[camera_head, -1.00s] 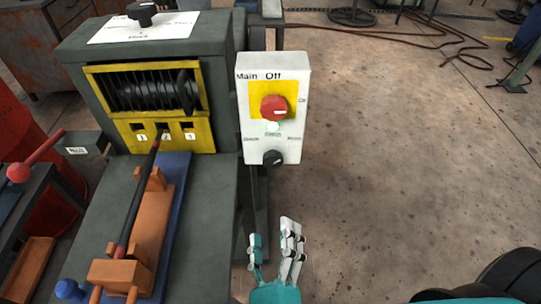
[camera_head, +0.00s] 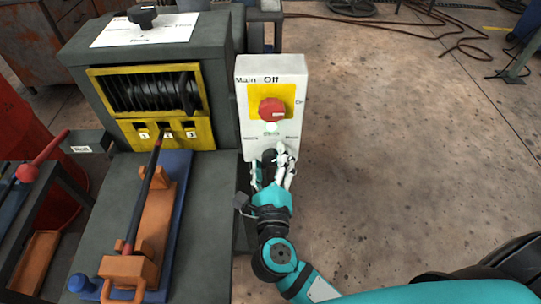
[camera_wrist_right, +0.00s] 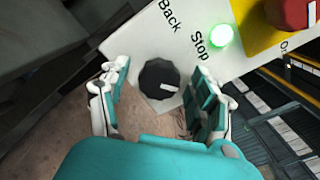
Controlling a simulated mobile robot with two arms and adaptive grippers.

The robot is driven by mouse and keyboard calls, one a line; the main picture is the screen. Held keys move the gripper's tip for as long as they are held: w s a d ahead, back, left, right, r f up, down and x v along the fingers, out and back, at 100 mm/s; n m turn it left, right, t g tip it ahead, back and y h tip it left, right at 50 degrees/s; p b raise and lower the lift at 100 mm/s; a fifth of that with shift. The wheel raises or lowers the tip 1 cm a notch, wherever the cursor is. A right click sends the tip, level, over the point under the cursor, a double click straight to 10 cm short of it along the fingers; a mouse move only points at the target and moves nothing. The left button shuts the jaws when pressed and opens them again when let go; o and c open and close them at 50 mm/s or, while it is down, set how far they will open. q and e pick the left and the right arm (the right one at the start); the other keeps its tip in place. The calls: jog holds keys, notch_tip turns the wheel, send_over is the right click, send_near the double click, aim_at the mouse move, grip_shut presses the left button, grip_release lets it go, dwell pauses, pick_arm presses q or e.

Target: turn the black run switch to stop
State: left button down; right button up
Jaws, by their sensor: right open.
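The black run switch (camera_wrist_right: 159,79) is a round knob low on the white control box (camera_head: 246,110). In the right wrist view its white mark points to the right and slightly down, not at the word Stop above it. My right gripper (camera_wrist_right: 158,92) is open, with one finger on each side of the knob; I cannot tell whether they touch it. In the head view my right gripper (camera_head: 272,172) covers most of the knob. My left gripper is not in view.
The box also carries a red main switch (camera_head: 271,110) on a yellow plate, and a lit green lamp (camera_wrist_right: 221,36). A dark machine (camera_head: 220,60) with a drum stands to the left. Open floor (camera_head: 400,160) lies to the right.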

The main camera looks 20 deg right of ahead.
jog(key=shift+w+d, duration=0.1)
jog(key=shift+w, duration=0.2)
